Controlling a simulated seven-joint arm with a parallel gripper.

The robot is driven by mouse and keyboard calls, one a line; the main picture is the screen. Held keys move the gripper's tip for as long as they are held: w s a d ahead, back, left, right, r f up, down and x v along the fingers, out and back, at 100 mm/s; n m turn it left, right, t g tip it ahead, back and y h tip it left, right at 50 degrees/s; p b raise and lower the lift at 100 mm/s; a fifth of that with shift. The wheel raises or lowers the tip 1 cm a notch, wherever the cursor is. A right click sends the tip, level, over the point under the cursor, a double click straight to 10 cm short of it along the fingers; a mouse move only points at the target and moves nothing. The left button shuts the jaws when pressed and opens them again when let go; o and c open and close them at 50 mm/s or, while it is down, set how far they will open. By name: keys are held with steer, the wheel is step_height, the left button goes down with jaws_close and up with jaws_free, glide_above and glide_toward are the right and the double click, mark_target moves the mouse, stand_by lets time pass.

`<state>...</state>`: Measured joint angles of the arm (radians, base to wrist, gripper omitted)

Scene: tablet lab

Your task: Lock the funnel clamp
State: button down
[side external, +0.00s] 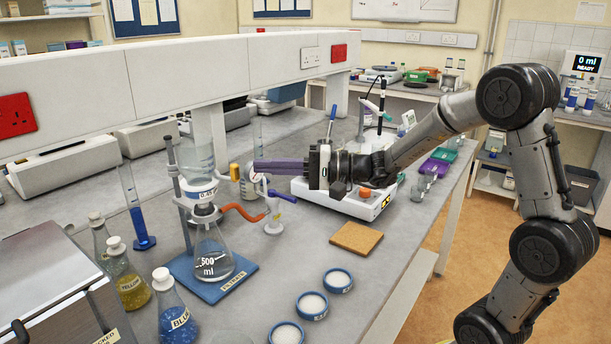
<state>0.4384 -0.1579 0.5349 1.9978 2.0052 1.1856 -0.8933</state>
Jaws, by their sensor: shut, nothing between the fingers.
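A filter assembly stands on a blue mat (196,286). Its clear funnel (199,158) carries a white band marked 0.45 and sits above a 500 ml conical flask (212,252). A small yellow tab (235,172) sticks out at the right of the funnel; it may be the clamp's lever. The clamp itself is hard to make out around the funnel's base. My gripper (256,167) has purple fingers, shut and empty, pointing left at about the tab's height. The fingertips appear just right of the tab; I cannot tell whether they touch it.
An orange hose (242,211) runs from the flask to a white stopcock stand (273,224) with a purple handle, below my fingers. A white instrument (348,203) sits beneath the wrist. A cork mat (357,238) and several blue-rimmed dishes (338,281) lie in front. Bottles stand left.

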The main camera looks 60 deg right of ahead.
steer(key=s+d, duration=0.1)
steer(key=s, duration=0.9)
steer(key=shift+d, duration=0.2)
